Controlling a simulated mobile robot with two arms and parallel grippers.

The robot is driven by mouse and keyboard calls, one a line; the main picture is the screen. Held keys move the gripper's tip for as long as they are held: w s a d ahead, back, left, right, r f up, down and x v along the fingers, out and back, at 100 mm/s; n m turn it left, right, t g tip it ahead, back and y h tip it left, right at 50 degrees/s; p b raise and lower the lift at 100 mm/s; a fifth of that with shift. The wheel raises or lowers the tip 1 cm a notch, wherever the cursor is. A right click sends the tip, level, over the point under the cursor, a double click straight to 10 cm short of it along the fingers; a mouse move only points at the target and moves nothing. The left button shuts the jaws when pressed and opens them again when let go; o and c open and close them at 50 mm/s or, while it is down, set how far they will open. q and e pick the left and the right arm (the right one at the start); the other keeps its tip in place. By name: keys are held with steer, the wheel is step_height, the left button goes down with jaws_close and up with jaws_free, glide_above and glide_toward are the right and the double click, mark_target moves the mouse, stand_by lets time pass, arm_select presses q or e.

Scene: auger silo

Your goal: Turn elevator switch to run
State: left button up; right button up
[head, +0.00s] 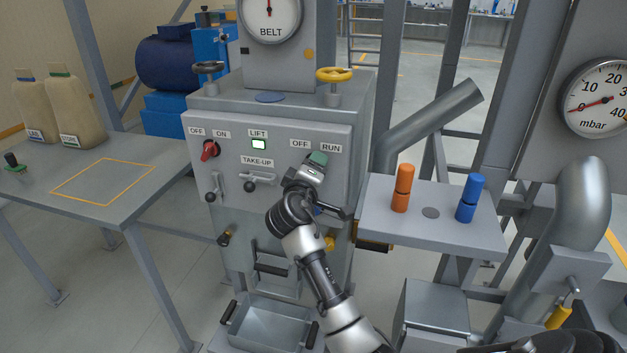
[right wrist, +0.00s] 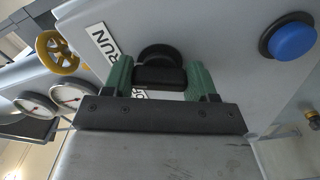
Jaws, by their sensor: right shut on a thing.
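The elevator switch is a round black knob (right wrist: 160,52) with a grip bar, seen in the right wrist view on the grey panel. My right gripper (right wrist: 161,76) has its green fingers on either side of the bar and is shut on it. A RUN label (right wrist: 104,43) lies beside the knob; another label is mostly hidden behind the gripper. In the head view, my right gripper (head: 317,160) is at the panel just below the OFF (head: 300,143) and RUN (head: 331,148) labels and hides the knob. Which label the knob points to cannot be told. My left gripper is not in view.
A red switch (head: 209,150) and a lit LIFT lamp (head: 259,144) are left on the panel (head: 230,128). TAKE-UP levers (head: 258,181) sit beside my wrist. A blue button (right wrist: 292,41) is near the knob. Right, a shelf (head: 432,230) holds orange and blue cylinders.

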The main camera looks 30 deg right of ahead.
steer(key=shift+f+m+b, duration=0.15)
steer(key=shift+m+b, duration=0.5)
steer(key=shift+m, duration=0.15)
steer(key=o, duration=0.9)
steer(key=shift+a, duration=0.1)
steer(key=b+v, duration=0.1)
steer(key=v, duration=0.9)
steer(key=shift+s+a, duration=0.25)
